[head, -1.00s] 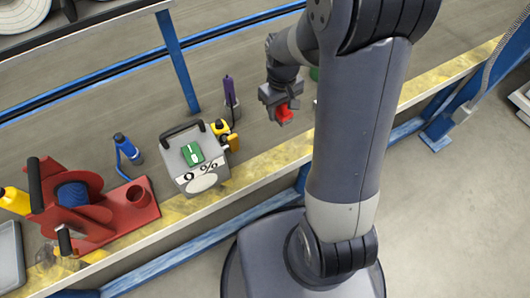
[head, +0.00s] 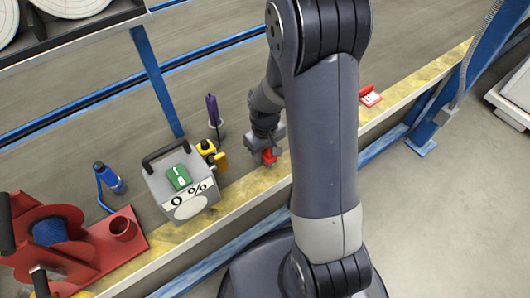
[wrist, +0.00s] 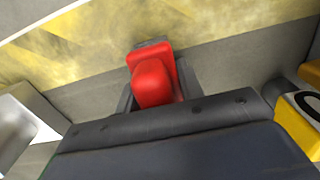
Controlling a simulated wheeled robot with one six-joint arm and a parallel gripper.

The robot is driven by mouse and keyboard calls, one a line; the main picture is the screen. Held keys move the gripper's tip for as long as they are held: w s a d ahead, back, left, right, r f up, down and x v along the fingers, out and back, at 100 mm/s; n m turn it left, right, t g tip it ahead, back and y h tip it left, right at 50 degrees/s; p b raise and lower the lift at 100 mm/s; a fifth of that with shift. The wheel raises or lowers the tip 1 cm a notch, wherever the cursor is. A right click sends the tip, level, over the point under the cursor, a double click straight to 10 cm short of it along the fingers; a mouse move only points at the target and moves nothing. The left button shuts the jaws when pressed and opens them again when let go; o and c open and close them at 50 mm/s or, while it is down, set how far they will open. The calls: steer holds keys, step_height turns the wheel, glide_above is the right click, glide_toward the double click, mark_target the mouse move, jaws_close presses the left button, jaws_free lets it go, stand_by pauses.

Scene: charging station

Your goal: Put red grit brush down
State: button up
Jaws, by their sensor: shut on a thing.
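The red grit brush (head: 268,156) is in the jaws of my gripper (head: 266,151), over the front part of the grey bench top close to the yellow edge strip. My forearm covers part of the view to its right. In the wrist view the brush (wrist: 153,80) shows as a rounded red block between the two dark fingers, against the grey top and yellow strip. I cannot tell whether its underside touches the bench.
A grey box (head: 182,190) with a green block (head: 179,177) stands to the left, beside a yellow tool (head: 208,150) and a purple tool (head: 213,112). A red labelled piece (head: 370,95) lies to the right. A red reel stand (head: 65,230) is far left.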

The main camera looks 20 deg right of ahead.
steer(key=shift+f, duration=0.25)
steer(key=o, duration=1)
steer(key=shift+s, duration=0.1)
steer(key=shift+o, duration=0.6)
steer(key=shift+s+f+b, duration=0.15)
steer(key=shift+b, duration=0.15)
steer(key=r+p, duration=0.1)
steer(key=r, duration=0.3)
steer(key=r+p, duration=0.1)
steer(key=r, duration=0.3)
steer(key=r+p, duration=0.2)
steer(key=r, duration=0.3)
steer(key=shift+w, duration=0.25)
steer(key=shift+f, duration=0.15)
